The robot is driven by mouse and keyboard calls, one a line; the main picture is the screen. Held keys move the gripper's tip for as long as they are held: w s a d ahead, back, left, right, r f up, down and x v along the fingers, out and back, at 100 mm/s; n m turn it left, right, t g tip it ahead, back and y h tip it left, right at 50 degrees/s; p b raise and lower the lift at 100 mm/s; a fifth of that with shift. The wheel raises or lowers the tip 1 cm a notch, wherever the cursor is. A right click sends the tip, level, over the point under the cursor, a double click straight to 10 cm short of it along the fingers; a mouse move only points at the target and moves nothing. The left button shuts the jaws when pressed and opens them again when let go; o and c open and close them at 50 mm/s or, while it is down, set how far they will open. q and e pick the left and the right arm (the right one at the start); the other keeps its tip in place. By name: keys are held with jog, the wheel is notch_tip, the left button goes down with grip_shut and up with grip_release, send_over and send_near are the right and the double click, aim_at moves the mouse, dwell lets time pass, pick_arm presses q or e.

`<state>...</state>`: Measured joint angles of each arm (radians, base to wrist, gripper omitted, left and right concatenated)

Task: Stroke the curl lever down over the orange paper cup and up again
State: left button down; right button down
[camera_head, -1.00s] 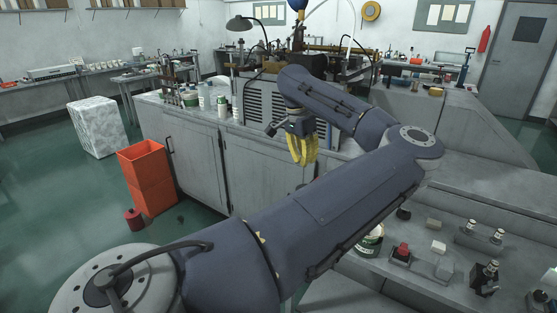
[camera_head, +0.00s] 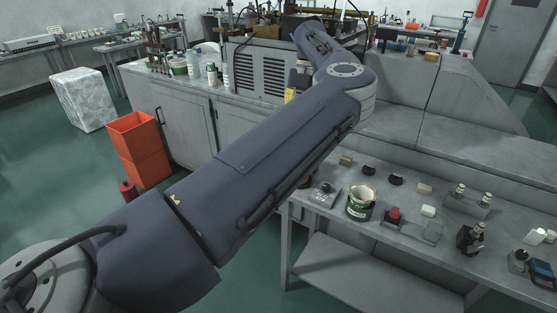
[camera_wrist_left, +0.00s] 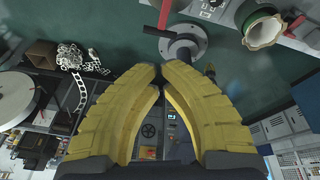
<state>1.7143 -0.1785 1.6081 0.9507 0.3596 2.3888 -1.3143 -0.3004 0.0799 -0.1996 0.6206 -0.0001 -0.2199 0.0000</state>
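My left arm crosses the head view from the lower left. Its elbow and forearm hide most of my left gripper, and only a sliver of its yellow finger shows. In the left wrist view the yellow fingers of my left gripper (camera_wrist_left: 159,70) curve inward and their tips almost meet, with nothing seen between them. Beyond the tips, apart from them, is a round grey flange (camera_wrist_left: 184,47) with a dark rod beside it; I cannot tell whether this belongs to the curl lever. I cannot make out the orange paper cup in either view. My right gripper is not in view.
A grey bench with a louvred cabinet (camera_head: 266,72) stands at the back. A lower table at right holds a green-and-white tin (camera_head: 360,203), a red-topped item (camera_head: 394,216) and small parts. An orange bin (camera_head: 138,150) and pale block (camera_head: 82,100) stand on the floor.

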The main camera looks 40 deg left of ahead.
pick_arm(q)
jog(key=s+f+m, duration=0.1)
jog(key=f, duration=0.3)
jog(key=s+f+m, duration=0.1)
jog(key=s+f, duration=0.1)
jog(key=f, duration=0.3)
jog(key=s+f+m, duration=0.1)
jog(key=f, duration=0.3)
jog(key=shift+s+f+m, duration=0.15)
jog(key=shift+m, duration=0.25)
